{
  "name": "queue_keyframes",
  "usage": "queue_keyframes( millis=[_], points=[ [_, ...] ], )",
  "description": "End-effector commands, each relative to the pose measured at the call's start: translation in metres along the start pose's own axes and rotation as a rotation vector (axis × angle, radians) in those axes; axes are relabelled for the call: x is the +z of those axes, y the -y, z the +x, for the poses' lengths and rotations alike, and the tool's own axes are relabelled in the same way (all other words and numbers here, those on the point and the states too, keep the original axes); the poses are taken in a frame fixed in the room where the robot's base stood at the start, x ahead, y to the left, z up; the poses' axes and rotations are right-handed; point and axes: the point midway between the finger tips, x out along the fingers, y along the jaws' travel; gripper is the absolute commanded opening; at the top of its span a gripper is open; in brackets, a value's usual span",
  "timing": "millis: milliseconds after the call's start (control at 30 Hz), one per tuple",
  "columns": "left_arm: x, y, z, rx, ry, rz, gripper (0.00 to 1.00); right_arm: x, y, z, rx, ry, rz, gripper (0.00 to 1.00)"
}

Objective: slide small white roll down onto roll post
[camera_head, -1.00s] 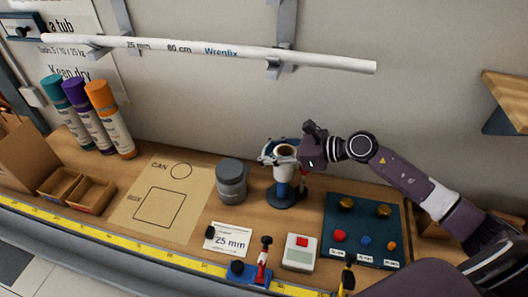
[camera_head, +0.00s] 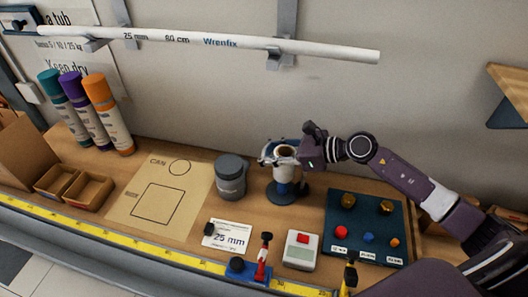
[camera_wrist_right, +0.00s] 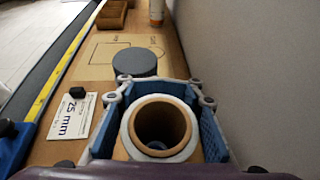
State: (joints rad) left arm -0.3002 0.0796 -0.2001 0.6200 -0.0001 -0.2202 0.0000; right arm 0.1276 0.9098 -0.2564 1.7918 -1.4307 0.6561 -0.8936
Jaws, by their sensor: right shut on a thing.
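The small white roll (camera_wrist_right: 128,140) has a brown cardboard core, and its open top faces the camera in the right wrist view. My right gripper (camera_head: 284,153) is shut on the roll, with blue pads on either side of it. In the head view the roll (camera_head: 284,173) is upright directly over the dark blue round base of the roll post (camera_head: 281,196). Something bluish shows deep inside the core in the wrist view. The gripper and roll hide most of the post, so I cannot tell how far down the roll sits on it. My left gripper is not in view.
A grey can (camera_head: 231,177) stands close left of the post. A dark blue board with knobs (camera_head: 367,228) lies to the right. A white device with a red button (camera_head: 300,250), a 25 mm card (camera_head: 228,236) and a red-handled clamp (camera_head: 263,258) are in front.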

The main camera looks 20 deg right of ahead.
Motion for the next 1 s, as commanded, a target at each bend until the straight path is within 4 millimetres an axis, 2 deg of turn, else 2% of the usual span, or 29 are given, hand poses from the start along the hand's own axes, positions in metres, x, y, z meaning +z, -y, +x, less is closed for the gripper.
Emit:
queue_keyframes(
  millis=[67,100,400,767,1000],
  points=[
    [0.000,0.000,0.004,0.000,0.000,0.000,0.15,-0.003,0.000,0.001,-0.001,0.001,-0.001,0.00],
    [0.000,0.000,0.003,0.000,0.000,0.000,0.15,-0.002,0.000,0.001,-0.001,0.001,-0.001,0.22],
    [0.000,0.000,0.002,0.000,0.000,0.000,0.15,-0.002,0.000,0.001,0.000,0.000,0.000,0.55],
    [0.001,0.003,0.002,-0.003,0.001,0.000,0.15,-0.004,0.000,-0.003,0.000,-0.003,0.001,0.56],
    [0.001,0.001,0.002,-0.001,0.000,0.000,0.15,-0.004,-0.001,-0.033,0.000,-0.006,0.000,0.56]
  ],
)
